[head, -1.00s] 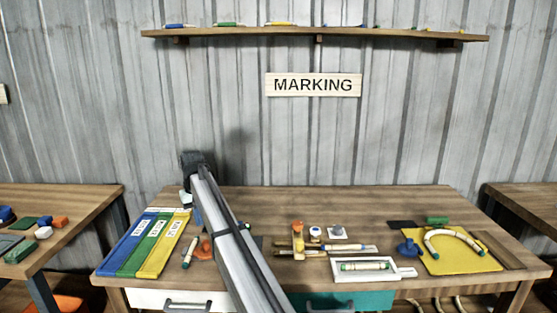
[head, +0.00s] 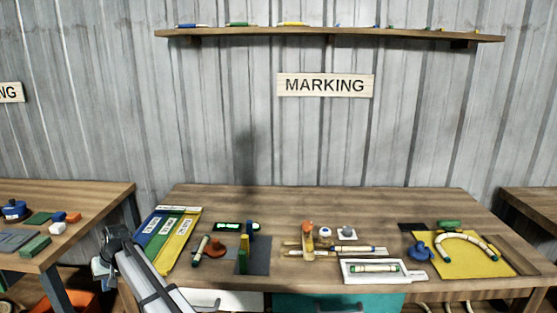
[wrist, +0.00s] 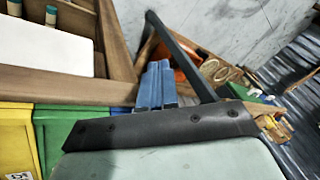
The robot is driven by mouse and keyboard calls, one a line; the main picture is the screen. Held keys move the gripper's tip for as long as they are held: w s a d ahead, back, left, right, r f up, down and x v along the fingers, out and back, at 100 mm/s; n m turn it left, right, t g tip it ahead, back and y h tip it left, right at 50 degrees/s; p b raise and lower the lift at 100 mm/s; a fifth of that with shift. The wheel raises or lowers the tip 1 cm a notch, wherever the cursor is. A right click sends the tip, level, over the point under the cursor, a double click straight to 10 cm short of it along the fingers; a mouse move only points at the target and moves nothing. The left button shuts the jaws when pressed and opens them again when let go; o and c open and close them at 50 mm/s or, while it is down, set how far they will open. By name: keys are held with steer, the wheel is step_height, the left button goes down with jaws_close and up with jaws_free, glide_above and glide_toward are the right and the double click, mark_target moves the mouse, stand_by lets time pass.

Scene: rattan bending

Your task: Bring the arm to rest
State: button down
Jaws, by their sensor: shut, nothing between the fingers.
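My gripper (head: 101,268) hangs at the upper end of my raised arm, in the gap between the left table and the marking table in the head view. It holds nothing. In the wrist view its blue fingers (wrist: 157,82) are together with nothing between them. The marking table (head: 300,200) stands to its right, and the gripper is apart from the things on it.
The left table (head: 90,190) carries small coloured blocks. Blue, green and yellow strips (head: 182,240) lie at the marking table's left. A white tray (head: 418,283) and a yellow mat (head: 465,268) lie to the right. An orange thing (head: 55,300) is low at left.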

steer(key=s+d+f+n+g+h, duration=0.1)
steer(key=s+d+f, duration=0.4)
steer(key=f, duration=0.6)
steer(key=s+d+f+g+h, duration=0.2)
steer(key=d+f, duration=0.6)
steer(key=f, duration=0.2)
steer(key=s+d+f+n+g+h, duration=0.1)
steer(key=s+d+f, duration=0.4)
steer(key=f, duration=0.6)
steer(key=s+d+f+m+g, duration=0.1)
steer(key=s+d+f+m, duration=0.2)
steer(key=d, duration=1)
steer(key=s+d+f+m+h, duration=0.1)
steer(key=s+d+f, duration=0.35)
steer(key=d, duration=0.85)
steer(key=s+d+f+m+g, duration=0.15)
steer(key=d+f, duration=0.35)
steer(key=d, duration=0.8)
steer(key=s+d+m, duration=0.5)
steer(key=s+d, duration=1.1)
steer(key=s, duration=0.2)
steer(key=shift+d, duration=0.2)
steer(key=shift+g, duration=0.25)
